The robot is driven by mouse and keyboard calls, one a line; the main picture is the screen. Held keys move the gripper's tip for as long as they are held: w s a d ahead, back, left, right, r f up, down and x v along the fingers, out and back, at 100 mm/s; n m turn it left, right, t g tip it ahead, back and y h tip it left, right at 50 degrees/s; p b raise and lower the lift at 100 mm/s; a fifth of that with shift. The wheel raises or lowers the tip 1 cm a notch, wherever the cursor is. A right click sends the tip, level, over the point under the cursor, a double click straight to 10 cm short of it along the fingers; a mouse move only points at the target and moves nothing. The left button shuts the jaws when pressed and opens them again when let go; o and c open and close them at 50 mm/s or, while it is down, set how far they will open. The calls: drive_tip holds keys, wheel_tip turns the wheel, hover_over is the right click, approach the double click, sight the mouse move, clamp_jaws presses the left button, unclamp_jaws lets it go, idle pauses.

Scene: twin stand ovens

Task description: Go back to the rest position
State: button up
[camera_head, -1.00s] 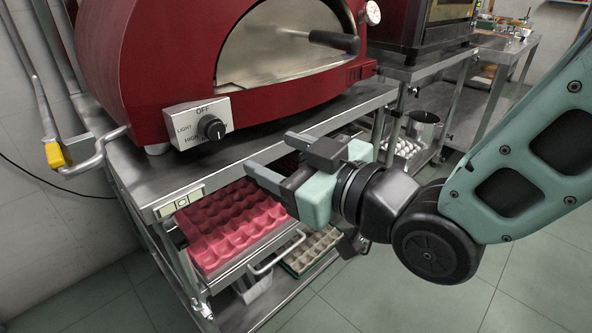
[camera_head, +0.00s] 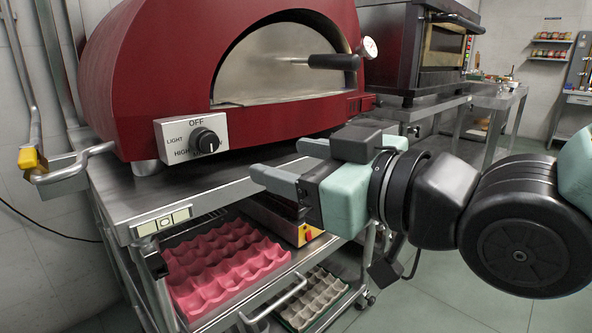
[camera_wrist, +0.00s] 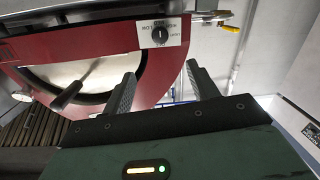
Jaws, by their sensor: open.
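My gripper (camera_head: 283,163) is open and empty in the head view. It hangs in front of the stand's top edge, below and right of the control knob. The red domed oven (camera_head: 130,75) stands on the steel stand behind it, with its door shut. Its control box has a black knob (camera_head: 205,141) with OFF, LIGHT and HIGH marks. In the wrist view my gripper (camera_wrist: 160,75) shows two separated fingers with nothing between them. The red oven (camera_wrist: 100,40) and its knob (camera_wrist: 160,35) lie beyond the fingers, tilted in that view.
A pink egg-tray-like sheet (camera_head: 225,262) lies on the shelf under the oven. A grey one (camera_head: 312,298) is on a lower shelf. A yellow-handled valve (camera_head: 29,158) is on the left wall. A second dark red oven (camera_head: 400,50) stands at the back. Floor at right (camera_head: 470,300) is clear.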

drive_tip(key=s+d+f+m+g+h, duration=0.1)
drive_tip(key=d+f+g+h, duration=0.1)
drive_tip(key=d+f+h, duration=0.35)
drive_tip(key=s+d+f+m+g+h, duration=0.1)
drive_tip(key=d+f+m+g+h, duration=0.1)
drive_tip(key=f, duration=0.7)
drive_tip(key=s+d+f+m+g+h, duration=0.2)
drive_tip(key=s+d+f+g+h, duration=0.45)
drive_tip(key=s+d, duration=0.35)
wheel_tip(320, 180, up, 28)
drive_tip(key=p, duration=2.8)
drive_tip(key=shift+r+y, duration=0.25)
drive_tip(key=shift+y, duration=0.15)
